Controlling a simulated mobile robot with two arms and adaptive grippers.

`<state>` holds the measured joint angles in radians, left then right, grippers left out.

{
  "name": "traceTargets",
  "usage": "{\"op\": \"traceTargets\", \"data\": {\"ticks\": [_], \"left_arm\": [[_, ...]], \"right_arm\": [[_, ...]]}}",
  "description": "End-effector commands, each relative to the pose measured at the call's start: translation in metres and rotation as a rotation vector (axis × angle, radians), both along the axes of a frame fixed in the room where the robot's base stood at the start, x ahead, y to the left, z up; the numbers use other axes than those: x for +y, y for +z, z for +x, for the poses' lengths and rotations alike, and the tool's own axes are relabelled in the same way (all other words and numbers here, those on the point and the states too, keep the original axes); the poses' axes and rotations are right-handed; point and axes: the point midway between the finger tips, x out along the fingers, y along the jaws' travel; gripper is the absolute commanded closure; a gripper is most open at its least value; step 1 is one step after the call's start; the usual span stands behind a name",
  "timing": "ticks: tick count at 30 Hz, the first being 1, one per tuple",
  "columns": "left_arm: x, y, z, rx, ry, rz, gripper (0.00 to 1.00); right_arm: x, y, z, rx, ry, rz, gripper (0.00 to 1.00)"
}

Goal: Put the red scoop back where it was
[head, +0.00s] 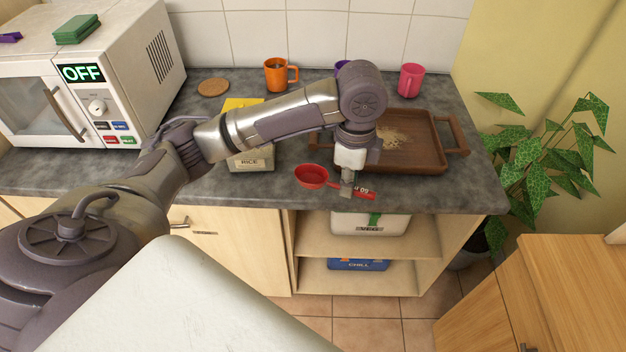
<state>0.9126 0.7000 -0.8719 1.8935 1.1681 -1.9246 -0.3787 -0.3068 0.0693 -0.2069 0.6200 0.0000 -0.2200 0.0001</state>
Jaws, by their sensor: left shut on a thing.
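The red scoop (311,176) is a small round cup with a flat handle that points right, with dark marks near its end. It is at the front part of the grey counter, in front of the brown tray. My left gripper (347,194) points down and is shut on the scoop's handle. I cannot tell whether the scoop touches the counter or hangs just above it. My right gripper is not in the head view.
A brown tray (430,158) with spilled grains stands behind the gripper. A rice container (251,162) is left of the scoop, partly behind my arm. Orange (276,76) and pink (410,80) mugs stand at the back. A microwave (130,60) fills the left.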

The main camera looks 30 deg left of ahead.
Motion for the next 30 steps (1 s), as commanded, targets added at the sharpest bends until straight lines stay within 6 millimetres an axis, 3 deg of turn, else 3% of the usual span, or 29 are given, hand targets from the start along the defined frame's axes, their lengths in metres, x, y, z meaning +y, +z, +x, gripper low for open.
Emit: {"op": "traceTargets", "data": {"ticks": [5, 18, 26, 30], "left_arm": [[0.008, -0.005, 0.007, 0.003, -0.082, 0.007, 1.00], [0.086, -0.058, 0.052, 0.003, -0.084, 0.009, 1.00], [0.102, -0.075, 0.062, 0.002, -0.088, 0.006, 1.00], [0.102, -0.096, 0.061, 0.003, -0.089, 0.007, 1.00]], "right_arm": [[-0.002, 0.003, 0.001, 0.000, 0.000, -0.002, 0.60], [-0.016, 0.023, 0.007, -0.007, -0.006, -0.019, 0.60], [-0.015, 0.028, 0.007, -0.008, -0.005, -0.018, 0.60], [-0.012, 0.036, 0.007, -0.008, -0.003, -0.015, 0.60]]}}
